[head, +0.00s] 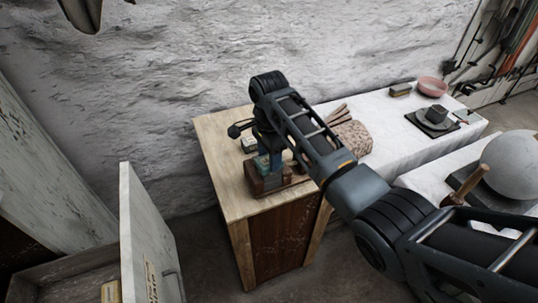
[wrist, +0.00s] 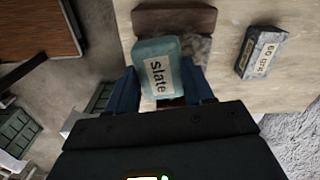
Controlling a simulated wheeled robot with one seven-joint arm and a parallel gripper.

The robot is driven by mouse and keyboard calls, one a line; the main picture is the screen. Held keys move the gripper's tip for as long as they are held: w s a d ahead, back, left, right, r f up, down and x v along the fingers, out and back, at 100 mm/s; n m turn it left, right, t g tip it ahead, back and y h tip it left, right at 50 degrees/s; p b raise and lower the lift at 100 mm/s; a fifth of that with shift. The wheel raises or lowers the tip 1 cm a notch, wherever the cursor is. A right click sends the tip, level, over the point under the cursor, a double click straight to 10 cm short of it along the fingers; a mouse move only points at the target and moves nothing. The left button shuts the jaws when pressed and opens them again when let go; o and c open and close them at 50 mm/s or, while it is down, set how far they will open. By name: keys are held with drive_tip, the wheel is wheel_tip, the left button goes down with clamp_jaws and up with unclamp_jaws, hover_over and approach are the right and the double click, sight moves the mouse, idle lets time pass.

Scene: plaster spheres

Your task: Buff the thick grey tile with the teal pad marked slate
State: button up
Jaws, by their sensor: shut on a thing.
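The teal pad (wrist: 170,50), labelled "slate", sits between the blue fingers of my gripper (wrist: 160,90), which is shut on it. A grey, rough-surfaced patch (wrist: 198,48) shows beside and behind the pad; it looks like the grey tile, mostly hidden by the pad. A dark brown wooden block (wrist: 175,19) lies against it at the far side. In the head view my gripper (head: 266,160) points down over the brown wooden holder (head: 270,183) on the wooden cabinet top. I cannot tell whether the pad touches the tile.
A dark block with a "60" label (wrist: 262,52) lies on the cabinet top (head: 228,188), apart from the pad. A pinkish speckled lump (head: 352,137) stands to the right. A white-covered table beyond holds a pink bowl (head: 432,86). An open drawer (head: 75,275) is at lower left.

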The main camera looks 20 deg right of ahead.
drive_tip(key=shift+f, duration=0.3)
drive_tip(key=shift+d, duration=0.1)
idle(0.3)
drive_tip(key=shift+d, duration=0.35)
drive_tip(key=shift+w+d+p, duration=0.15)
drive_tip(key=shift+d+p, duration=0.2)
drive_tip(key=shift+d, duration=0.2)
drive_tip(key=shift+s+a+p, duration=0.2)
drive_tip(key=shift+a+p, duration=0.3)
drive_tip(key=shift+a, duration=0.55)
drive_tip(key=shift+s+a+p, duration=0.15)
drive_tip(key=shift+a+p, duration=0.35)
drive_tip(key=shift+a, duration=0.55)
drive_tip(key=shift+d, duration=0.15)
